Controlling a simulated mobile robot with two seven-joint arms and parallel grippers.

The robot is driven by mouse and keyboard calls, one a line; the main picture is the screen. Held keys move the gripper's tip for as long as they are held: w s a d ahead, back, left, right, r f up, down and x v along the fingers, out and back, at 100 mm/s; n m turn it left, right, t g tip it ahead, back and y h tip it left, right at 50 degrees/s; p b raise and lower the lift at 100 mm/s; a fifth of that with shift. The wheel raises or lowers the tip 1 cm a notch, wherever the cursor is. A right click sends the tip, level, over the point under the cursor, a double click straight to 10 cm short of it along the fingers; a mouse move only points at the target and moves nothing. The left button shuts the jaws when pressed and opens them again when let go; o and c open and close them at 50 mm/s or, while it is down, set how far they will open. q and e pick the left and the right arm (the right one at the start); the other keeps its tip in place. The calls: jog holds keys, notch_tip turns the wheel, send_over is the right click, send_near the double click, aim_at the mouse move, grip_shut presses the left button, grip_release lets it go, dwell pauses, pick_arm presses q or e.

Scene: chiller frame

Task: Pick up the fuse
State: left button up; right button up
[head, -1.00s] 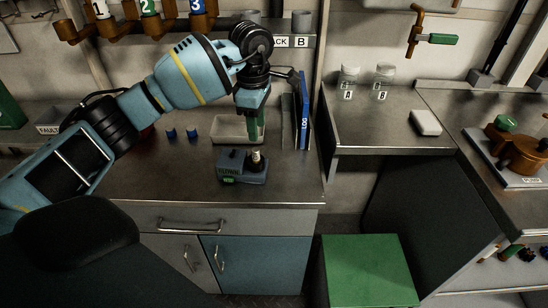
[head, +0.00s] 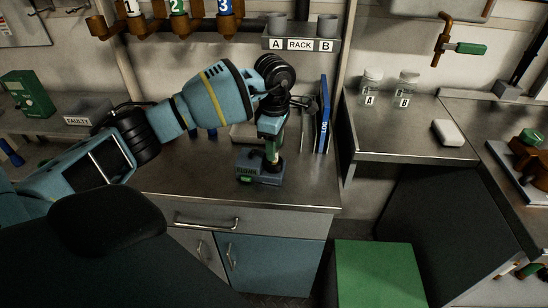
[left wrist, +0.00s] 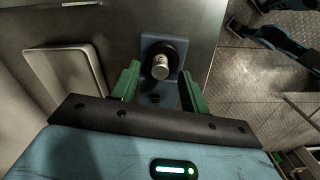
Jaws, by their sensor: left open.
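The fuse (left wrist: 160,66) stands upright in the blue-grey tester (left wrist: 163,48), its pale metal end facing the left wrist camera. In the head view the tester (head: 258,176) sits on the metal counter, and the fuse is mostly hidden by my left gripper (head: 272,154). My left gripper is open with its green fingers pointing down just above the tester. In the left wrist view its fingers (left wrist: 160,78) lie on either side of the fuse. I cannot tell how far the tips are above it. My right gripper is not in view.
A shallow tray (left wrist: 65,78) lies beside the tester. A blue log binder (head: 322,128) stands to its right. The A/B rack (head: 300,44) hangs on the wall behind. Jars A and B (head: 405,90) are on the right counter. The counter's front is clear.

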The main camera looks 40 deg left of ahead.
pick_arm(q)
jog(key=shift+f, duration=0.6)
grip_shut()
jog(key=shift+r, duration=0.1)
jog(key=shift+r, duration=0.35)
notch_tip(320, 180, up, 3)
jog(key=shift+s+f, duration=0.15)
jog(key=s+d, duration=0.3)
jog(key=s, duration=0.4)
jog(key=s+d+r, duration=0.1)
jog(key=s+d, duration=0.2)
jog(key=s, duration=0.4)
jog(key=shift+d+r+b, duration=0.2)
jog(key=shift+d+b, duration=0.2)
jog(key=shift+s, duration=0.1)
